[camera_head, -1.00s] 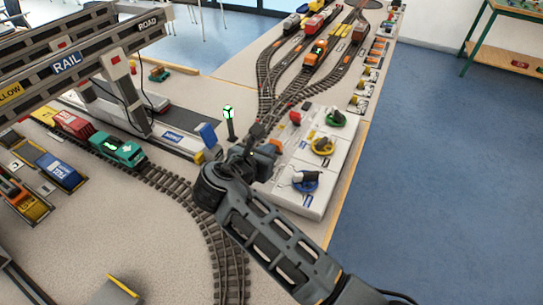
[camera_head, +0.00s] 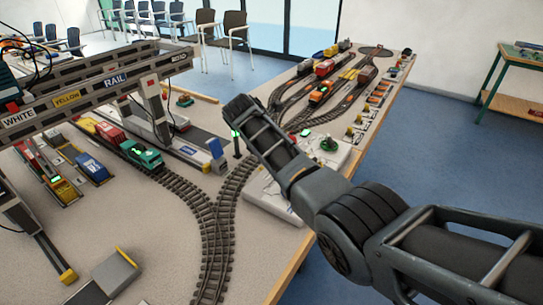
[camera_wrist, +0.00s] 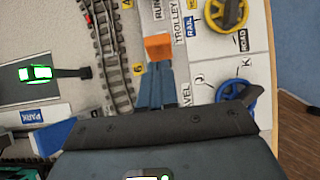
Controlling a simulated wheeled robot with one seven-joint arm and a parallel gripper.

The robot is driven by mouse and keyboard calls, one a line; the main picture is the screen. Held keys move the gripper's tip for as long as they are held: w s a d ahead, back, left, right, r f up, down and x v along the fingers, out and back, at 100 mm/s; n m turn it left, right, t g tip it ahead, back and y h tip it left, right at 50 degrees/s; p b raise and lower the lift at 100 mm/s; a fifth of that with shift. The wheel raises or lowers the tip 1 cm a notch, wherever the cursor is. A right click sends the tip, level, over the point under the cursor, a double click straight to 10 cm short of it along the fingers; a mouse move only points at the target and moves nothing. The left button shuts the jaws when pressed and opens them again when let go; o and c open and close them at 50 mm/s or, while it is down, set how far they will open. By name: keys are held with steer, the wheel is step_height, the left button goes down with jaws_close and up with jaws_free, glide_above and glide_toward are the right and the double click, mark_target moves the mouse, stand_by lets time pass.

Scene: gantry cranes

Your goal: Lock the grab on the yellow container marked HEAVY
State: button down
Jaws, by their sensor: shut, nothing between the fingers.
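In the wrist view my gripper (camera_wrist: 157,60) is shut and empty, above the white control panel (camera_wrist: 205,70). An orange piece shows at the finger ends. The panel carries a yellow handwheel (camera_wrist: 229,12) marked RAIL and ROAD at the top right and a blue handwheel (camera_wrist: 240,97) marked J and K below it. A yellow container (camera_head: 87,124) stands on the train under the gantry crane (camera_head: 105,83); another yellow body (camera_head: 65,191) is in the lane in front. No HEAVY mark is readable.
A green engine (camera_head: 141,154) stands on the track (camera_head: 180,185). Rail sidings with wagons (camera_head: 320,92) lie farther back. The table's right edge drops to blue floor.

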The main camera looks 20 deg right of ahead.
steer(key=shift+r, duration=0.25)
steer(key=shift+r+p, duration=0.65)
steer(key=shift+p, duration=0.3)
steer(key=p+v, duration=0.3)
steer(key=v, duration=1)
stand_by(1.8)
